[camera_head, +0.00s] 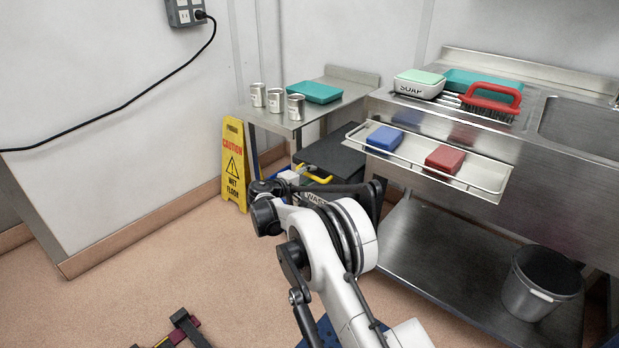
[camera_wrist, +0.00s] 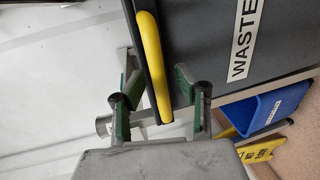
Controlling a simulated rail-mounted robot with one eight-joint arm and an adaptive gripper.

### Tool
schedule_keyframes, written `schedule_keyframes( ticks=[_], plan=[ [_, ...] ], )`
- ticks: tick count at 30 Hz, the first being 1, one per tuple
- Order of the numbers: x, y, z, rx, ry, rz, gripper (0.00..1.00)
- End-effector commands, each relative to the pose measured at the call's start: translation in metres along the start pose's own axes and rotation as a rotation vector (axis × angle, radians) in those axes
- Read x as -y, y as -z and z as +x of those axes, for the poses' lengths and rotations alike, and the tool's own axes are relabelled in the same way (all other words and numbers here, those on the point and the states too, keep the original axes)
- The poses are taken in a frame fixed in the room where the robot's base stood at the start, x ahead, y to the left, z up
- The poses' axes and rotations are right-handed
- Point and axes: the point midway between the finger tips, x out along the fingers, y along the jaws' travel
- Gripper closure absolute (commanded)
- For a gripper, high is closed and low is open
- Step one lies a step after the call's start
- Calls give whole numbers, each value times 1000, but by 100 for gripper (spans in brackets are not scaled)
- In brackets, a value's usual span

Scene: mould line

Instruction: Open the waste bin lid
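The wrist view shows part of a white WASTE label (camera_wrist: 244,38) on the bin. My gripper (camera_wrist: 157,92) is open, with green-padded fingers on either side of the handle's lower end. The fingers look apart from the handle; exact depth is unclear. In the head view my arm hides part of the bin.
A yellow wet-floor sign (camera_head: 234,165) stands left of the bin. The side table (camera_head: 340,84) holds cans and a teal item. A wire tray (camera_head: 490,180) with blue and red blocks juts out right of the bin. Open floor (camera_head: 150,270) lies to the left.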

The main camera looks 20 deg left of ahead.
Motion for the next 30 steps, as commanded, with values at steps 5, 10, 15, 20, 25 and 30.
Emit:
schedule_keyframes(
  ticks=[5,10,15,20,25,30],
  plan=[
    [0,0,0,0,0,0,75],
    [0,0,0,0,0,0,98],
    [0,0,0,0,0,0,100],
    [0,0,0,0,0,0,100],
    [-2,0,-2,-1,3,0,100],
    [-14,0,-10,-7,25,-2,100]
  ],
)
